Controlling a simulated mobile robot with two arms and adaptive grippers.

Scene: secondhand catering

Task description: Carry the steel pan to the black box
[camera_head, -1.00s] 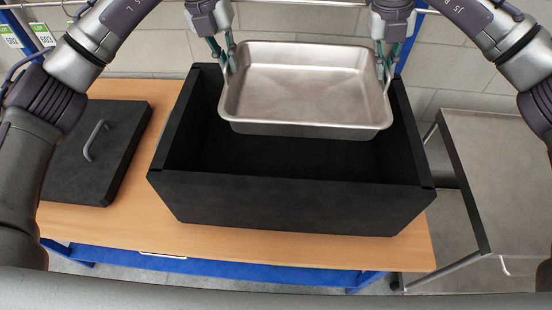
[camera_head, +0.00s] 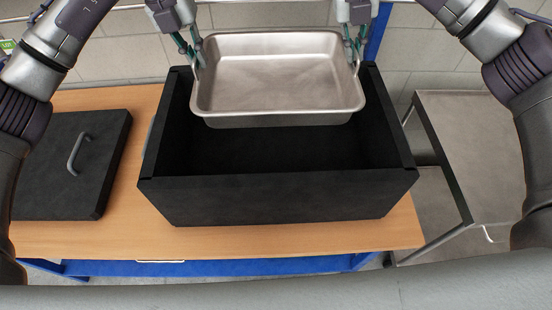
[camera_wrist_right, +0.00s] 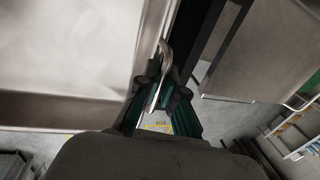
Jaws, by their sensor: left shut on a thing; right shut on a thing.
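The steel pan (camera_head: 278,75) is a shallow rectangular tray, held about level above the open black box (camera_head: 285,203), over its back part. My left gripper (camera_head: 197,62) is shut on the pan's left handle. My right gripper (camera_head: 354,58) is shut on the right handle. In the right wrist view the right gripper (camera_wrist_right: 160,88) closes around the metal loop handle beside the pan's wall (camera_wrist_right: 60,107). The box stands open on the wooden table, its dark inside visible in front of the pan. The pan hides the box's back part.
A black lid (camera_head: 58,178) with a grey handle lies on the wooden table (camera_head: 120,240), left of the box. A grey metal side table (camera_head: 470,150) stands to the right, apart from the wooden table. A block wall is behind.

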